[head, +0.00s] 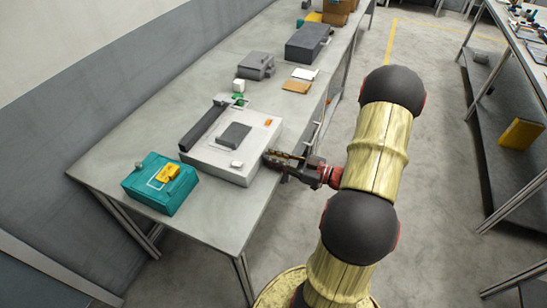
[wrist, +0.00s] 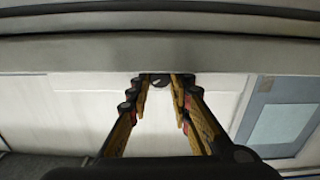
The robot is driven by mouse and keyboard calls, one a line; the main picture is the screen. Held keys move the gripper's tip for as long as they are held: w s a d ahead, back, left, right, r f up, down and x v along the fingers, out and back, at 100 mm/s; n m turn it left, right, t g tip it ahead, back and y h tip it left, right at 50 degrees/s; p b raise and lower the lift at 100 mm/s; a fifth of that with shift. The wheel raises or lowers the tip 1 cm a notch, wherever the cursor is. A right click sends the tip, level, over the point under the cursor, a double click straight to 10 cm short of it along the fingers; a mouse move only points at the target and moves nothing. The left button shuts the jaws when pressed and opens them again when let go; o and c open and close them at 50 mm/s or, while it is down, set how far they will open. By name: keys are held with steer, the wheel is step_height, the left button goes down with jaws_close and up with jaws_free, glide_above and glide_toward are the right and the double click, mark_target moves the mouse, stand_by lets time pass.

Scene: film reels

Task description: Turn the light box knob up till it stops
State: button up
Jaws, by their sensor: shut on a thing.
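The light box (head: 257,143) is a flat white box on the workbench in the head view, with a dark square on its top and a long black bar along its left side. My gripper (head: 270,158) reaches in from the right, level with the box's right side near the front. In the wrist view my gripper (wrist: 160,88) is shut on a small dark round knob (wrist: 160,79) with a pale mark, held between the two fingertips. In the head view the fingers hide the knob. How far the knob is turned cannot be told.
A teal case (head: 150,196) with a yellow item on top stands at the bench's near end. A grey device (head: 257,65) and a dark grey box (head: 306,42) sit farther back on the workbench (head: 120,150). The floor right of the bench is open.

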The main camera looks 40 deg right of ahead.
jaws_close()
steer(key=shift+r+m+p, duration=0.15)
steer(key=shift+m+p, duration=0.15)
steer(key=shift+p, duration=0.35)
steer(key=shift+p, duration=0.45)
steer(key=m+p, duration=0.2)
steer(key=p, duration=0.1)
steer(key=shift+r+m+p, duration=0.15)
steer(key=shift+m+p, duration=0.15)
steer(key=shift+p, duration=0.1)
steer(key=m+p, duration=0.3)
steer(key=p, duration=0.1)
steer(key=shift+f+m+p, duration=0.25)
steer(key=shift+m+p, duration=0.35)
steer(key=shift+p, duration=0.1)
steer(key=shift+d, duration=0.1)
steer(key=o, duration=0.8)
jaws_free()
